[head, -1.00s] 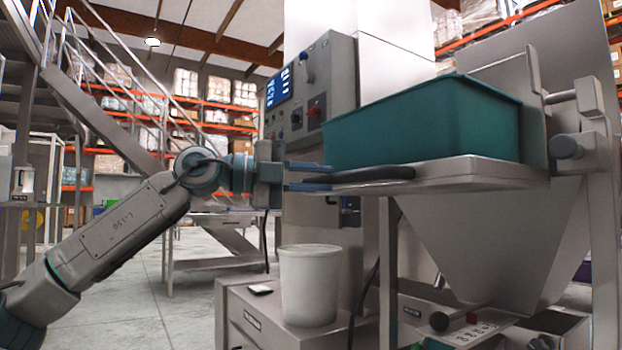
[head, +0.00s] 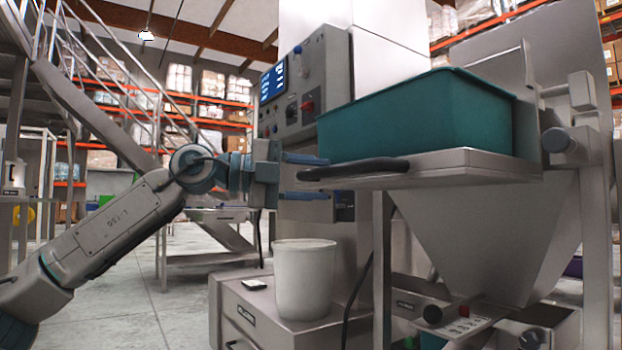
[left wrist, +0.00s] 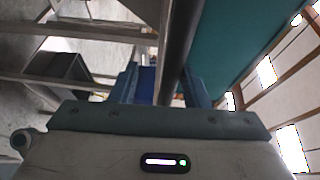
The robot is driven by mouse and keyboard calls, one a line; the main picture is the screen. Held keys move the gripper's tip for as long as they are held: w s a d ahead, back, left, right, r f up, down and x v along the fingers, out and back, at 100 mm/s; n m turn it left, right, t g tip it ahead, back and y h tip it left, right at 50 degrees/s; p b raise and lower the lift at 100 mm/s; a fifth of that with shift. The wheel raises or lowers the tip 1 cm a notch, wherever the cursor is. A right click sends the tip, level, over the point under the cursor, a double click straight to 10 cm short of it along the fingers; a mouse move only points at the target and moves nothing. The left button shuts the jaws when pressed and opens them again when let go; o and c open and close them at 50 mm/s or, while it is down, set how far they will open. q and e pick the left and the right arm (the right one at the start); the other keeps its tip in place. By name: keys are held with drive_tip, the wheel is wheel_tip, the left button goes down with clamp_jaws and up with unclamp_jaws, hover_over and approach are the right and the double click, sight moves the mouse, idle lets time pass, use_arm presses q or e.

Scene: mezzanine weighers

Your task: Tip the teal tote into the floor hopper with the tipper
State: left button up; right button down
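The teal tote (head: 420,120) sits upright on the flat platform (head: 450,170) of the tipper, at the right in the head view; its side also shows in the left wrist view (left wrist: 235,40). A black bar handle (head: 355,169) runs along the platform's near left edge, above the grey funnel-shaped hopper (head: 490,235). My left gripper (head: 328,177) is open at the handle's left end, one finger above and one below. In the left wrist view the dark handle (left wrist: 178,45) passes between the spread fingers. The tote's inside is hidden. My right gripper is not in view.
A white bucket (head: 304,280) stands on a grey cabinet (head: 258,300) below my left gripper. A control panel (head: 300,85) with a blue screen rises behind. A stair with rails (head: 110,110) and open floor (head: 130,300) lie to the left.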

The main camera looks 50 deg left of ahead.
use_arm(q)
drive_tip(key=shift+s+a, duration=0.1)
drive_tip(key=shift+s+a, duration=0.15)
drive_tip(key=shift+s, duration=0.05)
drive_tip(key=b+v, duration=0.3)
drive_tip(key=v, duration=0.7)
drive_tip(key=shift+s+r, duration=0.1)
idle(0.4)
